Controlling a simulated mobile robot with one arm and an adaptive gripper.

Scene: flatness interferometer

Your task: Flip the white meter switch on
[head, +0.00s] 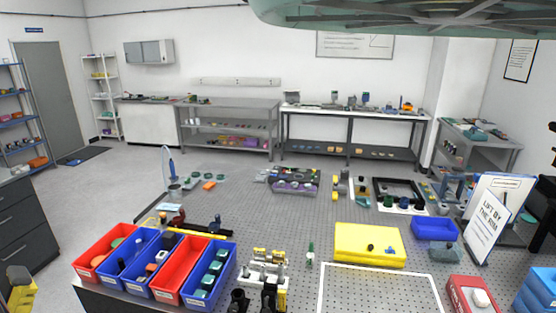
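A red box with a white rounded piece on top (481,298) stands at the lower right of the grey perforated table (300,222) in the head view. It may bear the white meter switch, but the picture is too small to tell, and I cannot read an on or off position. No other clear white switch shows. My gripper cannot be made out in this view. A dark shape is cut off at the right edge, and I cannot tell what it is.
Red and blue bins (172,274) line the table's front left. A yellow case (369,244) lies right of centre, behind a white-outlined area (380,290) that is clear. A sign (492,215) stands at the right, beside a blue bin (435,228). A large green disc (420,14) hangs overhead.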

